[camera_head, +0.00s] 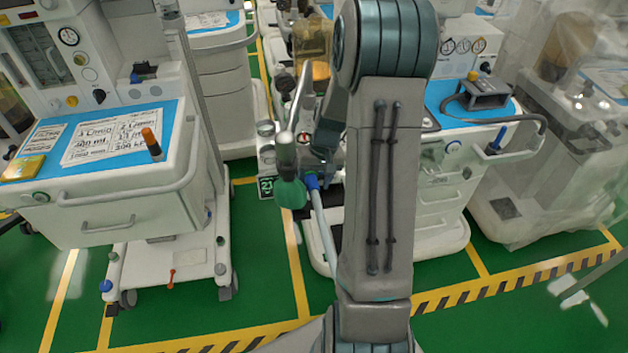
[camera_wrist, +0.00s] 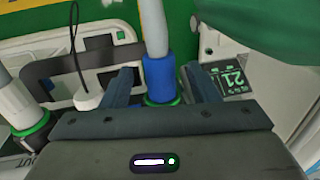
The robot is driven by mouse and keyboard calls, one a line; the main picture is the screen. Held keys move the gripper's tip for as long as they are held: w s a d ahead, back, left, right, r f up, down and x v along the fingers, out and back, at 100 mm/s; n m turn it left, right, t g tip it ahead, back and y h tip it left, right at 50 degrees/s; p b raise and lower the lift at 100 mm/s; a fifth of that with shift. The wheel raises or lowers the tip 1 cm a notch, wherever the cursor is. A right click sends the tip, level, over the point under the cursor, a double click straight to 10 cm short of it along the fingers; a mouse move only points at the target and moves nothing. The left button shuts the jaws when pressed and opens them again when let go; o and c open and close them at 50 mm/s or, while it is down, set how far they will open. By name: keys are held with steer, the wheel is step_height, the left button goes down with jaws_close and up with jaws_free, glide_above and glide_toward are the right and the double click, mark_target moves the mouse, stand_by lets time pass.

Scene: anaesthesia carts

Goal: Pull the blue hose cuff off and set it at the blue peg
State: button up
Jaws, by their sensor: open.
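The blue hose cuff (camera_wrist: 158,78) sits at the end of a pale hose (camera_wrist: 152,25), above a green ring (camera_wrist: 168,101) in the wrist view. My gripper (camera_wrist: 159,72) is open, with one finger on each side of the cuff and visible gaps between. In the head view the cuff (camera_head: 311,181) shows small at the centre cart, left of my arm, with the hose (camera_head: 324,232) hanging below it. My gripper there is mostly hidden by my arm. A blue peg (camera_head: 496,141) stands at the right cart's worktop edge.
A green bag (camera_head: 291,192) hangs just left of the cuff. A second hose fitting with a green ring (camera_wrist: 36,127) is at the left in the wrist view. The left cart (camera_head: 130,200) carries an orange-topped peg (camera_head: 152,143). Green floor is free in front of the carts.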

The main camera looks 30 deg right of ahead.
steer(key=shift+f, duration=0.15)
jaws_close()
steer(key=shift+s+a+b, duration=0.15)
steer(key=shift+s+a, duration=0.05)
steer(key=shift+s, duration=0.55)
steer(key=shift+s+a+b, duration=0.2)
steer(key=shift+s+a, duration=0.05)
steer(key=shift+s, duration=0.45)
steer(key=shift+s+a+b, duration=0.15)
steer(key=shift+s+a, duration=0.05)
steer(key=shift+s, duration=0.55)
